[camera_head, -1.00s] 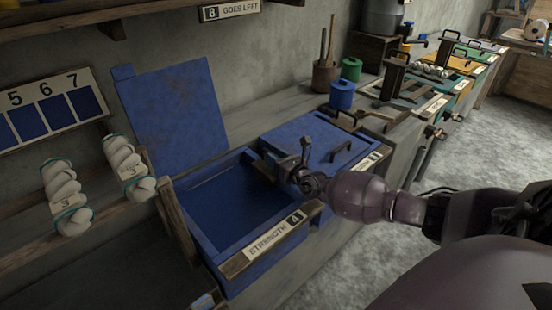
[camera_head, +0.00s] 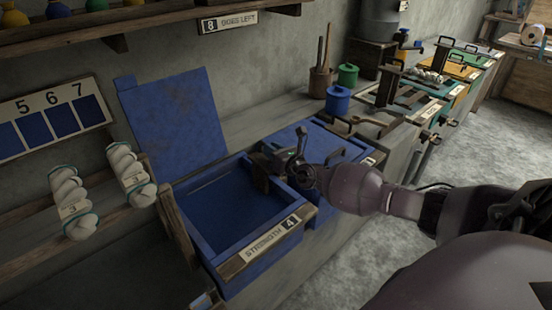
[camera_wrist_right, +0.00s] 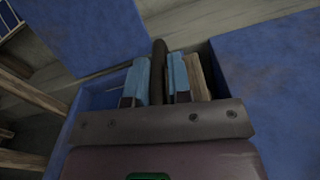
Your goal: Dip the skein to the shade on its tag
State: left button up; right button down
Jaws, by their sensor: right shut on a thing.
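Two white skeins with teal ties hang on wooden pegs at the left, one nearer (camera_head: 72,203) and one farther (camera_head: 130,175). The nearer one's tag (camera_head: 73,209) seems to read 3. The blue vat (camera_head: 226,257) stands open, its plate reading STRENGTH 4 (camera_head: 270,238). Its blue lid (camera_head: 172,125) leans upright against the wall. My right gripper (camera_head: 278,168) is at the vat's right inner edge. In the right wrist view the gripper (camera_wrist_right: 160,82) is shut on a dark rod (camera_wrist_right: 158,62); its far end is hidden. My left gripper is out of view.
A shade card (camera_head: 50,122) with blue squares 5, 6, 7 hangs on the wall. A second, closed blue vat (camera_head: 318,150) adjoins on the right.

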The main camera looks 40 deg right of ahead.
pick_arm(q)
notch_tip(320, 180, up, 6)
jog(key=p, duration=0.6)
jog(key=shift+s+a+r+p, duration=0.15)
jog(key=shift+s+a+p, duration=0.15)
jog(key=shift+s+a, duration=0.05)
pick_arm(e)
notch_tip(320, 180, up, 13)
jog(key=shift+a+f, duration=0.15)
jog(key=shift+w, duration=0.1)
jog(key=c, duration=1.2)
grip_release()
jog(key=shift+a, duration=0.1)
jog(key=shift+o, duration=0.4)
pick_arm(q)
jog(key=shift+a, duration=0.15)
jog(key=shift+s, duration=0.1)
